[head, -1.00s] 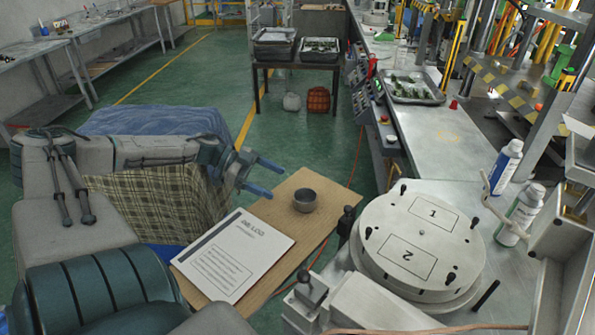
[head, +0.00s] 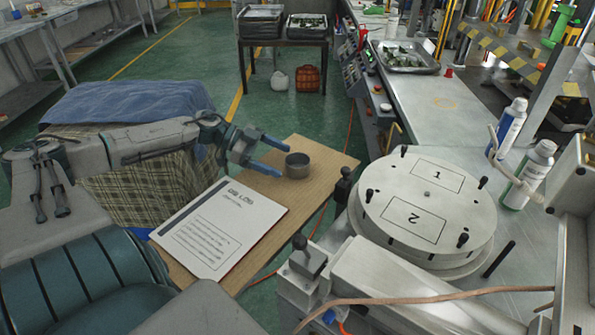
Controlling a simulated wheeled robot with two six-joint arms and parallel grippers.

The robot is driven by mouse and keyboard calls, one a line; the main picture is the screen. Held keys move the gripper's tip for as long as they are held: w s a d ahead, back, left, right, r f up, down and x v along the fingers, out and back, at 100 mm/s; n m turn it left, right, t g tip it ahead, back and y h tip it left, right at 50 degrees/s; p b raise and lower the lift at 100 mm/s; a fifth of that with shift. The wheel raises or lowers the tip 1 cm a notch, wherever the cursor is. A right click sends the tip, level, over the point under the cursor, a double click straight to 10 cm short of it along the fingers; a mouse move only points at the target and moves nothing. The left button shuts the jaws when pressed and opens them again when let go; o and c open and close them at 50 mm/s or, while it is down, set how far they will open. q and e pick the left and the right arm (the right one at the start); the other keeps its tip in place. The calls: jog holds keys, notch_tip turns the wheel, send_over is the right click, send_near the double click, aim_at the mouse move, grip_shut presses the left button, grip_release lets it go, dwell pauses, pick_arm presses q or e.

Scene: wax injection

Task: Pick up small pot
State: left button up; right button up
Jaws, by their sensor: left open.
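My right gripper does not show in this view.
A white printed log sheet (head: 220,228) lies on the board, left of the pot. A round metal plate (head: 425,205) marked 1 and 2, with black pegs, stands on the machine at right. Two bottles (head: 527,175) stand beyond it. A black knob (head: 343,186) is right of the board.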

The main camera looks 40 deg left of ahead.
aim_at(292, 162)
pick_arm(q)
jog(key=shift+w+d+f, duration=0.1)
jog(key=shift+w+d, duration=0.25)
jog(key=shift+d, duration=0.3)
jog(key=shift+w+d+f, duration=0.1)
jog(key=shift+w+d, duration=0.2)
jog(key=shift+d, duration=0.4)
jog(key=shift+w+d+f, duration=0.1)
jog(key=shift+w+d, duration=0.25)
jog(key=shift+d, duration=0.3)
jog(key=shift+w+d+f, duration=0.2)
jog(key=shift+w+d, duration=0.05)
jog(key=shift+d, duration=0.15)
jog(key=c, duration=1.1)
